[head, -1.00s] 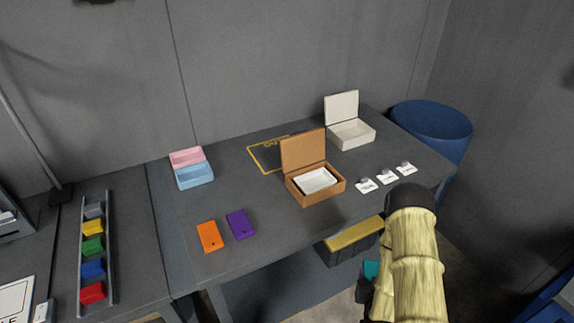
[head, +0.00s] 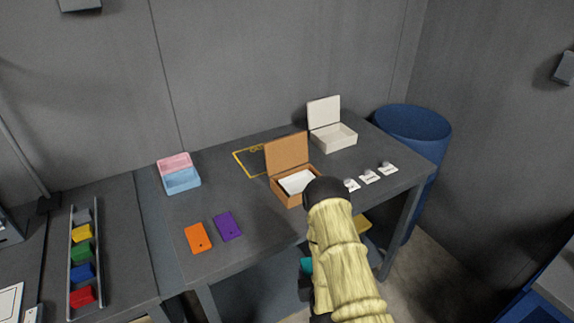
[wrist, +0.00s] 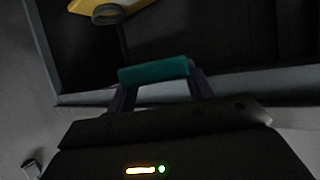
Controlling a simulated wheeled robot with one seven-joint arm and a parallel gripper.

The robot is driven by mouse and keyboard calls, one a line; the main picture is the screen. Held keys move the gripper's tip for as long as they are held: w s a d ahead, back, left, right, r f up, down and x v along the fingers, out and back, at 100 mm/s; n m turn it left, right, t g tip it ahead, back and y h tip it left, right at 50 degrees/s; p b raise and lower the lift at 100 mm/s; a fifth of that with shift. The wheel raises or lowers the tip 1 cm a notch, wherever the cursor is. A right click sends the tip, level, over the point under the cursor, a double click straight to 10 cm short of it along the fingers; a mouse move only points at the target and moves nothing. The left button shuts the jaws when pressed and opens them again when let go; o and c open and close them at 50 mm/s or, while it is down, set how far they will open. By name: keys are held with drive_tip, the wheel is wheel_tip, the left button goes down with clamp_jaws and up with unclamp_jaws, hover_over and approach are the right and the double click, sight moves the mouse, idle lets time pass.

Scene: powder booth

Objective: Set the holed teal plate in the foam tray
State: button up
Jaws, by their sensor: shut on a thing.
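My gripper (wrist: 153,84) is shut on the teal plate (wrist: 153,71), seen edge-on between its fingers in the wrist view. In the head view only a small part of the teal plate (head: 306,265) shows, left of my sleeved arm and in front of and below the table edge. Its hole is not visible. No tray is clearly marked as foam. A white tray-like insert (head: 297,181) sits inside an open brown box (head: 289,197) on the table; I cannot tell whether it is the foam tray. My arm hides part of that box's right side.
Orange (head: 198,238) and purple (head: 228,226) holed plates lie on the table (head: 240,262). A blue barrel (head: 420,128) is at right.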

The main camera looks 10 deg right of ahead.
drive_tip(key=shift+r, duration=0.1)
wheel_tip(320, 180, up, 19)
drive_tip(key=p, duration=1.9)
drive_tip(key=w+a+r+m+g+h, duration=0.1)
drive_tip(key=w+r+m+g+h, duration=0.2)
drive_tip(key=w+m+g+h, duration=0.4)
drive_tip(key=w+m+h, duration=0.4)
drive_tip(key=w+m, duration=0.1)
drive_tip(key=m, duration=0.1)
drive_tip(key=shift+a+g+h, duration=0.3)
